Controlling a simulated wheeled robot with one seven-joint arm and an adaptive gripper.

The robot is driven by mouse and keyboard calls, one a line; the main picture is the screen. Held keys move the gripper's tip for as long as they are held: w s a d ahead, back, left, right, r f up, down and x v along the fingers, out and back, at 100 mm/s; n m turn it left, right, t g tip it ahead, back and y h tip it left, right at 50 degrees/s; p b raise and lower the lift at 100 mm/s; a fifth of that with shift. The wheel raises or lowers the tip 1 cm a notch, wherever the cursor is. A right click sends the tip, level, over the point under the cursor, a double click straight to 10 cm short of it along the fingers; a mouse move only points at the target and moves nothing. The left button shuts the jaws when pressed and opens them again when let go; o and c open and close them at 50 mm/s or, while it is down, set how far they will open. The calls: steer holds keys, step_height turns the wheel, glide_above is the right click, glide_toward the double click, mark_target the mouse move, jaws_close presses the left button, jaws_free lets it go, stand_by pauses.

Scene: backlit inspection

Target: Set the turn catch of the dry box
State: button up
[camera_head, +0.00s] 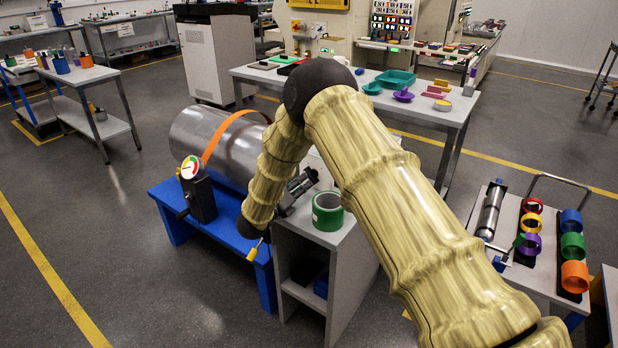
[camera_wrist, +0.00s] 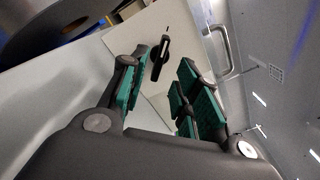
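In the wrist view my gripper (camera_wrist: 160,88) is open, its two green-padded fingers apart with nothing held between them. A small dark lever-like part (camera_wrist: 159,60), which looks like the turn catch, shows in the gap near the fingertips against a pale panel (camera_wrist: 110,68). I cannot tell whether a finger touches it, nor read its set position. A bright metal handle (camera_wrist: 222,50) is to its right. In the head view my gripper (camera_head: 303,184) is by the grey stand. I cannot make out the dry box or its catch there.
A steel cylinder (camera_head: 222,140) with an orange strap and a dial gauge (camera_head: 191,168) is on a blue bench (camera_head: 176,203) to the left. A green tape roll (camera_head: 328,211) sits on the grey stand (camera_head: 345,254). A tray of coloured rings (camera_head: 550,240) is at right.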

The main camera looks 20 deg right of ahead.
mark_target(310, 175)
steer(key=shift+x, duration=2.9)
steer(key=shift+c, duration=0.3)
jaws_close()
